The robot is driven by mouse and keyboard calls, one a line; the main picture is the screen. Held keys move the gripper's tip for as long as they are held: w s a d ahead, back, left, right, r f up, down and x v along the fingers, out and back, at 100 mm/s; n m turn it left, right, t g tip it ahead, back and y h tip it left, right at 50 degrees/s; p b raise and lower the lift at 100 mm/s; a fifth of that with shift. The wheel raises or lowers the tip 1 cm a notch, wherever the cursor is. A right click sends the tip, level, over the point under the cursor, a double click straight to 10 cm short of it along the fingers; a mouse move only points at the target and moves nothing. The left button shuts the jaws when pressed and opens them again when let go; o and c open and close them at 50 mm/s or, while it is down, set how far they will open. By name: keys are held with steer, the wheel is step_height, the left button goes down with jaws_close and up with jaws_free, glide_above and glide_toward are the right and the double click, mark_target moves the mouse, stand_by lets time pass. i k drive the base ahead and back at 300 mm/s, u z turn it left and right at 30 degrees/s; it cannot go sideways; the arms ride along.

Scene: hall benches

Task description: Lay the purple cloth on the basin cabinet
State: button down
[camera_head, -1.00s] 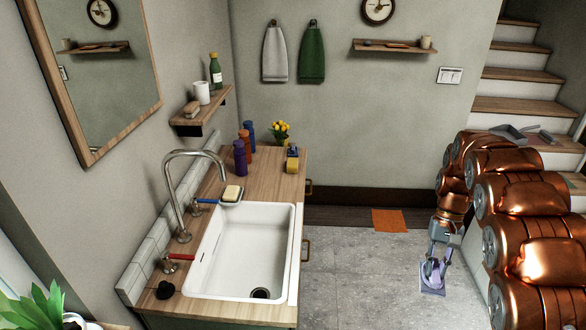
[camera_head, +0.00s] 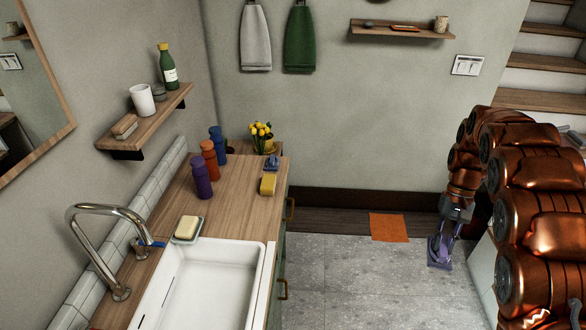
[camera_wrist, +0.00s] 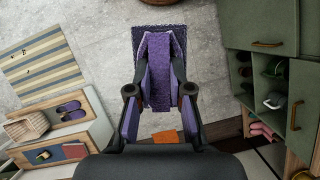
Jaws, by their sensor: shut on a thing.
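The purple cloth (camera_wrist: 161,68) hangs from my gripper (camera_wrist: 160,98), which is shut on it in the wrist view. In the head view my gripper (camera_head: 440,240) and the cloth (camera_head: 439,255) are at the right, low over the grey floor and apart from the cabinet. The basin cabinet (camera_head: 237,190) has a wooden top, with a white basin (camera_head: 205,285) set into its near part. A bare stretch of wood lies between the basin and the items at its back. In the wrist view the cloth partly hides the gripper's fingertips.
An orange mat (camera_head: 389,228) lies on the open floor.

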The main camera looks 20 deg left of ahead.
mark_target(242, 219)
steer(key=i, duration=2.6)
steer(key=u, duration=1.75)
steer(key=i, duration=0.55)
steer(key=u, duration=2.95)
